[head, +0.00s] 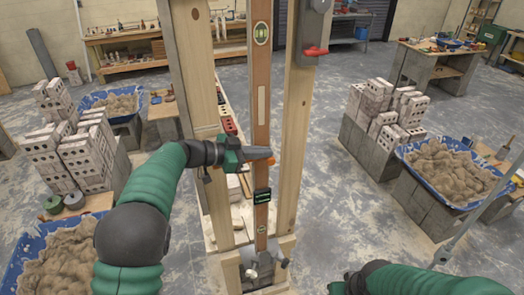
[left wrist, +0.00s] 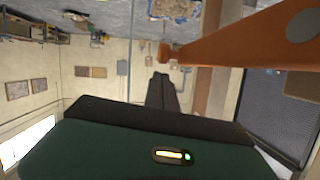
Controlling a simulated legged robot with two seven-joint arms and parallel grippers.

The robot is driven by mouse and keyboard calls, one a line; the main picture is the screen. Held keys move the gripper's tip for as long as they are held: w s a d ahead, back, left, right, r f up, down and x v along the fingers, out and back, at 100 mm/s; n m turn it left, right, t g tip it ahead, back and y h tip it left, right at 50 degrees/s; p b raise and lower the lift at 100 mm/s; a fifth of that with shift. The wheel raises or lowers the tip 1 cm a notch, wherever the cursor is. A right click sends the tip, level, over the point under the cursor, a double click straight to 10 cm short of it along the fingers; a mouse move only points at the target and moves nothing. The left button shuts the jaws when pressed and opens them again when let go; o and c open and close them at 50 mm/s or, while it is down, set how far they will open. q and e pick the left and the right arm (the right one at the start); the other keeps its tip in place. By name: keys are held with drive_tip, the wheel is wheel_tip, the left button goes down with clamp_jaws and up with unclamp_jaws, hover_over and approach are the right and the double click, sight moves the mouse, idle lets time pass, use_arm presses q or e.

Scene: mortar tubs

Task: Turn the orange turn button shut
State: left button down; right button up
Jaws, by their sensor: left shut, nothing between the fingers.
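The orange turn button (head: 271,160) shows only in small part in the head view, at the wooden upright, mostly hidden behind my left gripper. In the left wrist view the orange bar (left wrist: 240,38) is large and runs from the upper right to a narrow end near the fingertips. My left gripper (head: 268,153) is shut and empty, in front of the upright; its dark fingers (left wrist: 160,80) show together in the left wrist view. I cannot tell whether they touch the button. My right gripper (head: 342,284) is only partly in view at the bottom edge; its jaws are unclear.
A wooden frame with two posts (head: 298,130) and a middle upright (head: 262,90) stands ahead. Block stacks (head: 85,150) and blue mortar tubs (head: 452,168) stand on both sides. The floor between is open.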

use_arm(q)
drive_tip(key=b+v, duration=0.6)
drive_tip(key=v, duration=1.1)
drive_tip(key=w+a+f+n+t+y+b, duration=0.55)
drive_tip(key=f+n+t+y, duration=0.2)
drive_tip(key=n+t, duration=0.2)
drive_tip(key=s+a+f+n+g+y+b, duration=0.2)
drive_tip(key=s+f+n+g+y, duration=0.15)
drive_tip(key=s+f, duration=0.65)
drive_tip(key=s+a+f+n+g+y+b, duration=0.15)
drive_tip(key=s+f+g+y, duration=0.35)
drive_tip(key=f, duration=0.8)
drive_tip(key=s+d+f+g+h, duration=0.1)
drive_tip(key=s+d+f+g, duration=0.1)
drive_tip(key=s+f, duration=0.3)
drive_tip(key=s+d+f+g+h+b, duration=0.1)
drive_tip(key=s+f, duration=0.4)
drive_tip(key=s, duration=0.7)
drive_tip(key=shift+d+g+h, duration=0.3)
drive_tip(key=shift+d+g, duration=0.4)
drive_tip(key=shift+d, duration=0.05)
drive_tip(key=shift+s, duration=0.1)
